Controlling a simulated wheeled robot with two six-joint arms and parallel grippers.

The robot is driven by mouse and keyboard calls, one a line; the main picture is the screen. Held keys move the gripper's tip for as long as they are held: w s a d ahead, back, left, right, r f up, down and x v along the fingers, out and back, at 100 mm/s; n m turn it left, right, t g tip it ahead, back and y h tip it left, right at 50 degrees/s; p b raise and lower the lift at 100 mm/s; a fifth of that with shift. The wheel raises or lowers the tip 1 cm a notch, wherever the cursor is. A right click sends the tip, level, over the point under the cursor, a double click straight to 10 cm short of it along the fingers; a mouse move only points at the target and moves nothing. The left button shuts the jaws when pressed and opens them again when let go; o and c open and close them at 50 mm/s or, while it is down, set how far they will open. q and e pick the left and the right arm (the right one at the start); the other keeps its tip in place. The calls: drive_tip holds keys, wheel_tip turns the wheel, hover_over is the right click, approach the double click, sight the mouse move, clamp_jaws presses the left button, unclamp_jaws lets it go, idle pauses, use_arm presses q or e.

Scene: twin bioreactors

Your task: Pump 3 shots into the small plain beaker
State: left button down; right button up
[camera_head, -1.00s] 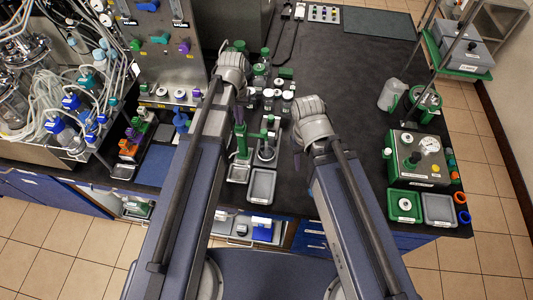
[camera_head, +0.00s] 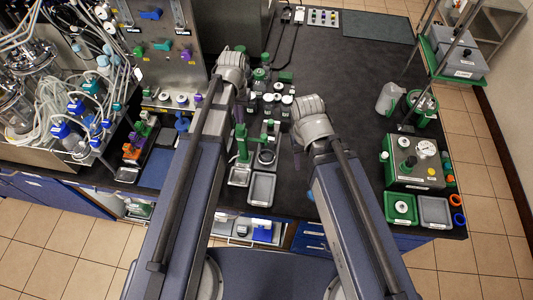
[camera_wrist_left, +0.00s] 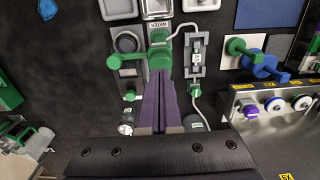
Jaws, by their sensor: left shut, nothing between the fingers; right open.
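A green pump (camera_head: 241,145) with an upright post stands near the table's front edge in the head view, beside my left forearm. In the left wrist view its green head (camera_wrist_left: 160,52) is just beyond my left fingertips. My left gripper (camera_wrist_left: 160,78) is shut and empty; I cannot tell whether it touches the pump. A round clear vessel (camera_head: 267,156), perhaps the small plain beaker, stands right of the pump; it also shows in the left wrist view (camera_wrist_left: 126,42).
A grey tray (camera_head: 262,188) lies at the front edge. Several capped bottles stand behind the pump. A blue pump (camera_head: 182,122) is to the left, near the bioreactor rack. A green-and-grey box with a gauge (camera_head: 413,160) stands at right.

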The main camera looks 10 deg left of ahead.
sight(240, 126)
use_arm(q)
drive_tip(key=shift+f, duration=0.1)
idle(0.5)
drive_tip(key=shift+f+b, duration=1.75)
drive_tip(key=shift+b, duration=0.15)
drive_tip(key=shift+r, duration=0.2)
drive_tip(key=shift+r+p, duration=1.65)
drive_tip(key=shift+p, duration=0.2)
wheel_tip(240, 126, up, 6)
drive_tip(key=p, duration=0.6)
